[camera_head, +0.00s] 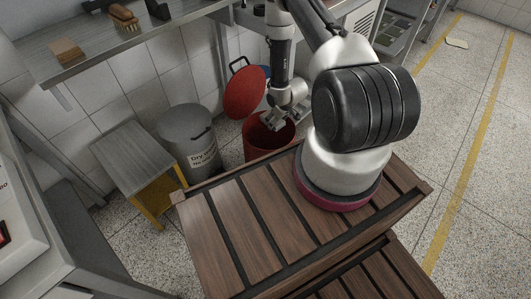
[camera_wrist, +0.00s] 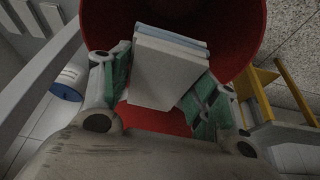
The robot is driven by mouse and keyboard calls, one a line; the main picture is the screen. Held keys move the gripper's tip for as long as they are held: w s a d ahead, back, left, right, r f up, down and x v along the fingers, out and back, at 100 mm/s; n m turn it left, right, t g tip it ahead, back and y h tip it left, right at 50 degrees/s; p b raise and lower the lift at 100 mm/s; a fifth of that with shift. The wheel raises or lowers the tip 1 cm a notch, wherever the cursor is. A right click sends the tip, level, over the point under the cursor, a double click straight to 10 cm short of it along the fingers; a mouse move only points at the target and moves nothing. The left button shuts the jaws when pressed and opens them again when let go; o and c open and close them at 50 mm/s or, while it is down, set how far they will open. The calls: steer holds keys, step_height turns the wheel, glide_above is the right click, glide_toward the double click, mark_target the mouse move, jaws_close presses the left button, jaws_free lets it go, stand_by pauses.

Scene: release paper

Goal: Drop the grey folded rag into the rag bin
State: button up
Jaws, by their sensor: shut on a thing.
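The grey folded rag (camera_wrist: 165,77) is a pale, flat-sided block between the green-padded fingers of my gripper (camera_wrist: 160,84) in the wrist view. A thin bluish layer shows along its far edge. My gripper is shut on the rag. The red bin (camera_wrist: 244,28) surrounds the rag in the wrist view, with its red inside behind it. In the head view my gripper (camera_head: 274,121) points down at the mouth of the red bin (camera_head: 257,148), whose round red lid (camera_head: 246,91) stands open. The rag is not clear in the head view.
A grey lidded bin (camera_head: 190,140) with a "Dry" label stands left of the red bin. A yellow-framed stool (camera_head: 135,155) is left of that. A wall shelf (camera_head: 100,50) holds a brush (camera_head: 124,16) and a wooden block (camera_head: 67,51). Speckled floor (camera_head: 450,120) is open at right.

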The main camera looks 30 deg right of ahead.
steer(key=shift+f, duration=2.75)
steer(key=o, duration=1)
steer(key=shift+o, duration=0.2)
steer(key=shift+r, duration=0.1)
steer(key=v, duration=1.2)
